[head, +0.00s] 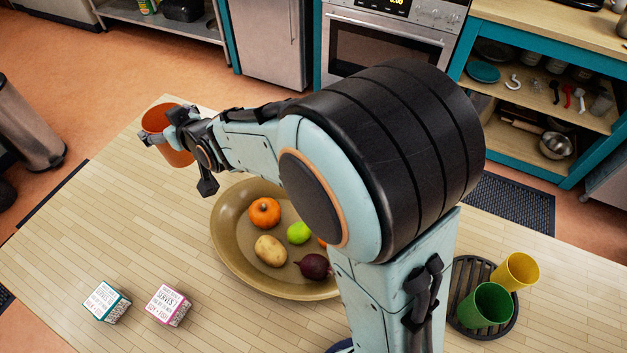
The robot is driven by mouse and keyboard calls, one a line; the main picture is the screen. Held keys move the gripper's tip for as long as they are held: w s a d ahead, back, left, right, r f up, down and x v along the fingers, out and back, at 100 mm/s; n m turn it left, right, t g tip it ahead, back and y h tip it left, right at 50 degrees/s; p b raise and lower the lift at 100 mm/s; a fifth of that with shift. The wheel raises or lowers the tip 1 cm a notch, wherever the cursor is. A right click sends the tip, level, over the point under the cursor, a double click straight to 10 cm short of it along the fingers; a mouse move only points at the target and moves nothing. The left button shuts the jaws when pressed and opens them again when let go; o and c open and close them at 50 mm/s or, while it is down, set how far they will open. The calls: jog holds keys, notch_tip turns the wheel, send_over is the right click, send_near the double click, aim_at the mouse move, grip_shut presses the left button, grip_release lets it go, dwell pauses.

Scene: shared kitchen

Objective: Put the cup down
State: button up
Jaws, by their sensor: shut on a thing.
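An orange cup (178,157) is in the upper left of the head view, at the far left part of the wooden table (90,225). My gripper (160,138) is shut on the orange cup, with its fingers around the cup's side. The cup is roughly upright with its open rim up. I cannot tell whether its base touches the table or hangs just above it. A yellow cup (520,270) and a green cup (487,304) stand on a dark round rack (466,270) at the right.
A large brown bowl (228,232) with fruit and vegetables sits mid-table, partly hidden by my arm. Two small printed boxes, one teal-edged (107,302) and one pink-edged (168,306), stand at the front left. The table's left part is clear. An oven (385,45) and shelves (545,95) stand behind.

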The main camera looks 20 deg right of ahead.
jog(key=d+f+m+t+h, duration=0.1)
jog(key=d+f+m+h, duration=0.3)
jog(key=d, duration=0.6)
jog(key=d+f+m+h, duration=0.3)
jog(key=d+m+h, duration=0.15)
jog(key=d, duration=0.55)
jog(key=s+d+m+g+h, duration=0.2)
jog(key=s+d+m+h, duration=0.15)
jog(key=d, duration=0.35)
jog(key=s+d+m+g+h, duration=0.2)
jog(key=d+m+h, duration=0.1)
jog(key=d+h, duration=0.3)
jog(key=s+d+r+m+g+h, duration=0.2)
jog(key=s+d+r+m+g, duration=0.1)
jog(key=s+d+m+g, duration=0.65)
jog(key=s+d+r+m+g+y, duration=0.2)
jog(key=s+r+m+g, duration=0.15)
jog(key=s, duration=0.45)
jog(key=s+d+r+m+g+y, duration=0.2)
jog(key=s+m+g, duration=0.3)
jog(key=s, duration=0.3)
notch_tip(320, 180, down, 22)
jog(key=shift+a, duration=0.15)
jog(key=o, duration=1)
jog(key=shift+f, duration=0.1)
jog(key=shift+o, duration=0.2)
